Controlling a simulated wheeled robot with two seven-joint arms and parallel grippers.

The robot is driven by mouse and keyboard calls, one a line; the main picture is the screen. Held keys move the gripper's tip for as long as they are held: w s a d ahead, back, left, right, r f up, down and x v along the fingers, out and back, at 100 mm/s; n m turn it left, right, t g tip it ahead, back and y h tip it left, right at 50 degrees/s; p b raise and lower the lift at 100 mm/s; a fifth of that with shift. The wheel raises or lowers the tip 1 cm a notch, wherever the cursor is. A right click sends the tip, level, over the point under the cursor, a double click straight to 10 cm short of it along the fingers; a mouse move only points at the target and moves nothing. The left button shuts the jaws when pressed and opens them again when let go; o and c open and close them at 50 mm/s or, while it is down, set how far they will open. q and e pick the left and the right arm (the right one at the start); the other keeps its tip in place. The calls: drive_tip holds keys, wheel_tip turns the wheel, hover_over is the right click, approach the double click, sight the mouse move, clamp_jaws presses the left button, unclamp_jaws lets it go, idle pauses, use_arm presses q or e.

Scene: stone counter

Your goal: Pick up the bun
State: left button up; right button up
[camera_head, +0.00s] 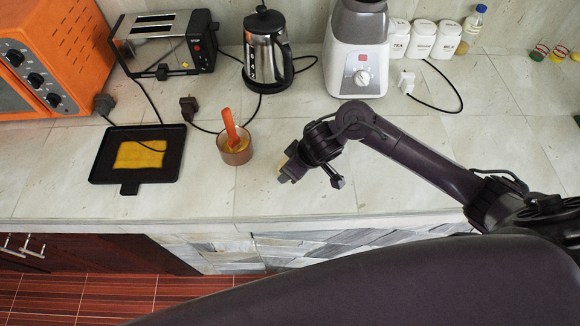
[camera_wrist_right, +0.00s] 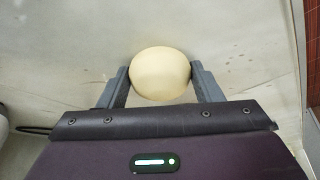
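The bun (camera_wrist_right: 160,74) is a pale, rounded thing on the counter. In the right wrist view it sits between the two fingertips of my right gripper (camera_wrist_right: 160,72), with the fingers wide apart and close to its sides. I cannot make out firm contact. In the head view only a small pale edge of the bun (camera_head: 281,165) shows beside a finger; the rest is hidden behind my right gripper (camera_head: 314,178), which is low over the counter near its front edge. My left gripper is not in view.
A brown cup (camera_head: 236,155) with an orange-handled tool stands left of my right gripper. A black tray (camera_head: 105,160) lies further left. A kettle (camera_head: 262,62), toaster (camera_head: 160,45), orange oven (camera_head: 58,45), blender (camera_head: 357,55) and white canisters (camera_head: 421,40) line the back.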

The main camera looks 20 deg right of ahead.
drive_tip(key=shift+c, duration=1.1)
